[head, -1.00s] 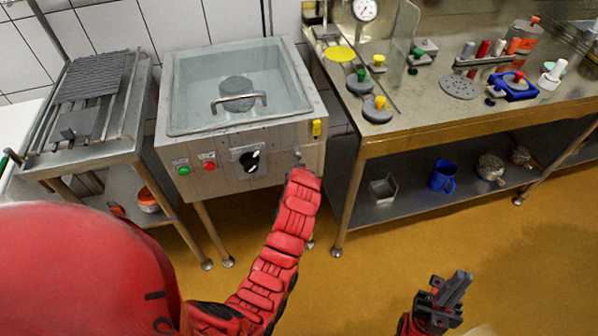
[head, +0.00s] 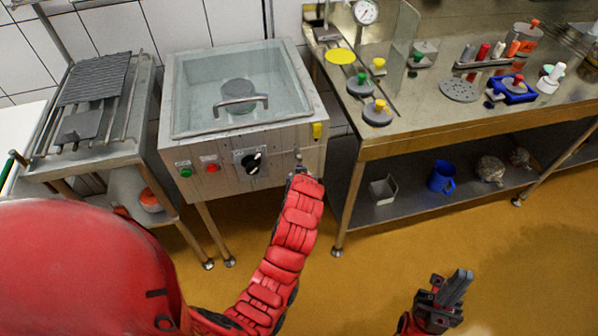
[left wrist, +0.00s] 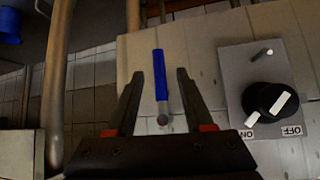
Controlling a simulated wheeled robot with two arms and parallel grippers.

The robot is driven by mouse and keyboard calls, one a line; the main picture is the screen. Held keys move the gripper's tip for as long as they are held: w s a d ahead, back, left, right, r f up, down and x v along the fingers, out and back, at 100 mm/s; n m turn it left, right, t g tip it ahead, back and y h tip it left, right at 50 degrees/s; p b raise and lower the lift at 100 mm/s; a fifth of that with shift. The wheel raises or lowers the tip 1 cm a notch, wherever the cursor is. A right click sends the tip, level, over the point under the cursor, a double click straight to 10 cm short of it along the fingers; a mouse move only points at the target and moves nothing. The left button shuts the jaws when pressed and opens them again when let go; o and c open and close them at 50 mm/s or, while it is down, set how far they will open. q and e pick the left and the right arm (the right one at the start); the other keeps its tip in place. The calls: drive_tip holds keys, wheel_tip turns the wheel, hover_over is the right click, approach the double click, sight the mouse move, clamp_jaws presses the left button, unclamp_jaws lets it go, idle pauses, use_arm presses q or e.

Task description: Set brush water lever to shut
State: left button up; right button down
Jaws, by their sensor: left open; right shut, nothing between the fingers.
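The blue-handled lever (left wrist: 161,75) sits on the pale front panel of the water basin unit (left wrist: 209,60). In the left wrist view it points up the picture from a round grey pivot. My left gripper (left wrist: 159,84) is open, with one finger on each side of the lever and visible gaps; I cannot tell how deep the lever reaches between them. In the head view my left arm ends at the basin's front (head: 235,182), and the fingers are mostly hidden. My right gripper (head: 455,287) is shut and empty, low over the floor at the right.
A black knob (left wrist: 270,100) with ON and OFF labels is beside the lever. Green (head: 186,173) and red (head: 211,169) buttons are farther left on the panel. A steel table (head: 440,135) with moulds stands right of the basin; a rack (head: 100,150) stands left. The floor in front is clear.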

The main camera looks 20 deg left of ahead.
use_arm(q)
drive_tip(key=p+v, duration=0.3)
drive_tip(key=v, duration=0.9)
drive_tip(key=shift+s+r, duration=0.15)
drive_tip(key=shift+s, duration=0.05)
